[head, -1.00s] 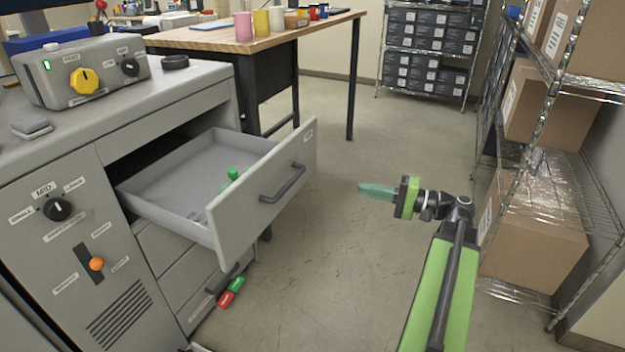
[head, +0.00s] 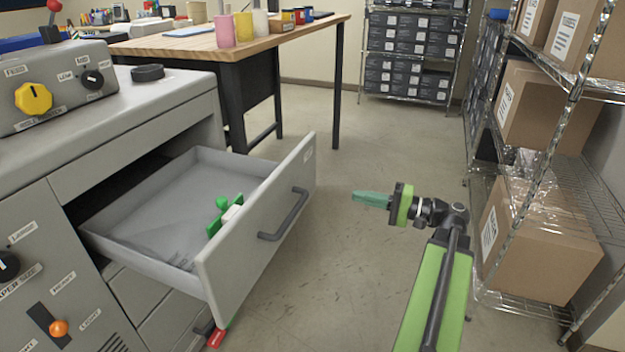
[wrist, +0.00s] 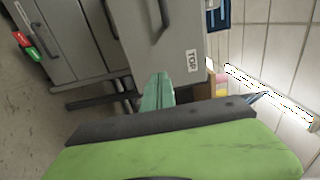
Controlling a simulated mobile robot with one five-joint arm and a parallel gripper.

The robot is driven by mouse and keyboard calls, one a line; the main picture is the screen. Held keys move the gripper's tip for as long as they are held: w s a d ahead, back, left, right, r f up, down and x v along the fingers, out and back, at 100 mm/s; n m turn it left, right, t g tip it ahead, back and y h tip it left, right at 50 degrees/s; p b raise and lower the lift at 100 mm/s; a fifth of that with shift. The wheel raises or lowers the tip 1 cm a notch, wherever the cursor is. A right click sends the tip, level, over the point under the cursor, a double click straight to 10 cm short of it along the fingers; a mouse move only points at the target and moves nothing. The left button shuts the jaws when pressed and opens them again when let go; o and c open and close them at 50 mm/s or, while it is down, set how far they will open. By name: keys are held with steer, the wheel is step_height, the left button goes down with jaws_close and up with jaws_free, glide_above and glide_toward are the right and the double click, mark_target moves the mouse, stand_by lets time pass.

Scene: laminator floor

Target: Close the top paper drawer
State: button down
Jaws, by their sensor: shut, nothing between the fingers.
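The top paper drawer (head: 262,235) is grey and stands pulled well out of the grey cabinet in the head view. Its dark bar handle (head: 284,215) is on the front face. Green and white items (head: 224,214) lie inside it. My gripper (head: 354,197) is shut and empty, a short way to the right of the drawer front and apart from it, pointing towards it. In the wrist view the green fingertips (wrist: 160,80) show below the drawer front (wrist: 172,45), which bears a "TOP" label. I cannot tell the exact gap.
The cabinet top (head: 120,115) carries a control box with a yellow knob (head: 33,98). Wire shelving with cardboard boxes (head: 537,238) stands close on the right. A wooden table (head: 235,47) is behind. The floor between drawer and shelving is clear.

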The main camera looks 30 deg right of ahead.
mark_target(305, 183)
steer(key=x, duration=1.3)
steer(key=shift+w+a, duration=0.2)
steer(key=shift+w, duration=0.15)
